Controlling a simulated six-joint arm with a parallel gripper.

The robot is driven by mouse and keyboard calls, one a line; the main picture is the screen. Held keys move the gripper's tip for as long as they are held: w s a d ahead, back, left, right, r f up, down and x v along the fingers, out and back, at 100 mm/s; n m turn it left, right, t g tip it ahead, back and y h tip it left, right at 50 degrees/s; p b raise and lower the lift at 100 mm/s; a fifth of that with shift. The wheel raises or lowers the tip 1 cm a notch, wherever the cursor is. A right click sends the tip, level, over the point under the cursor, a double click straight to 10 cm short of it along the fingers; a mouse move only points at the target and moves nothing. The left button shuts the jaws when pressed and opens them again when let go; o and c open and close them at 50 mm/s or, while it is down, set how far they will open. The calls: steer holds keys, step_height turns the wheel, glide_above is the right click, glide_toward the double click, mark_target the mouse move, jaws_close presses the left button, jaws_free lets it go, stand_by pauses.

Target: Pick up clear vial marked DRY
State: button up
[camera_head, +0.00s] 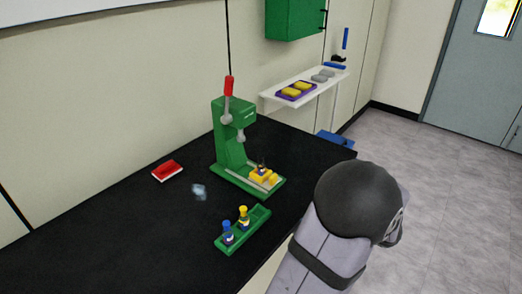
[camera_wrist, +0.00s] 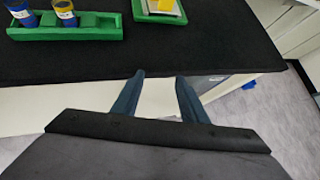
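A green rack (camera_head: 243,233) on the black bench holds a blue-topped vial (camera_head: 227,234) and a yellow-topped vial (camera_head: 244,216), both upright. In the wrist view, the lower parts of the blue vial (camera_wrist: 20,13) and yellow vial (camera_wrist: 65,12) show at the top left. Another small vial (camera_head: 261,169) stands in the yellow holder of the green press. A small clear, bluish object (camera_head: 199,191) sits left of the press. I cannot read a DRY mark on any of them. My gripper (camera_wrist: 160,76) is open and empty, in front of the bench edge and apart from the vials.
The green press (camera_head: 232,150) with a red-tipped lever stands behind the rack. A red tray (camera_head: 167,171) lies to the left. A white shelf (camera_head: 305,88) holds a purple tray with yellow items. The bench's left front is clear.

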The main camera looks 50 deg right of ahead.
steer(key=w+a+r+t+y+p, duration=0.1)
steer(key=w+r+t+p, duration=0.3)
steer(key=r, duration=0.6)
steer(key=w+a+r+t+y+p, duration=0.15)
steer(key=w+r, duration=0.35)
steer(key=r, duration=0.6)
steer(key=m+t+h+b, duration=0.2)
steer(key=m+h+b, duration=0.35)
steer(key=m, duration=2.05)
glide_above(261, 168)
steer(key=d+b+v, duration=0.1)
steer(key=v, duration=0.4)
step_height(261, 168, down, 10)
steer(key=y, duration=0.2)
steer(key=f+m, duration=0.1)
steer(key=m, duration=0.2)
steer(key=w+f+m+h+b, duration=0.1)
steer(key=m, duration=0.2)
steer(key=f+m+g+b, duration=0.1)
steer(key=f+m, duration=0.1)
steer(key=shift+w+d+m, duration=0.25)
steer(key=shift+d+m, duration=0.05)
steer(key=shift+m, duration=0.1)
steer(key=m, duration=0.1)
steer(key=f+m+h, duration=0.1)
steer(key=m, duration=0.1)
steer(key=shift+w+d+b, duration=0.15)
steer(key=shift+w+b, duration=0.2)
steer(key=shift+w, duration=0.1)
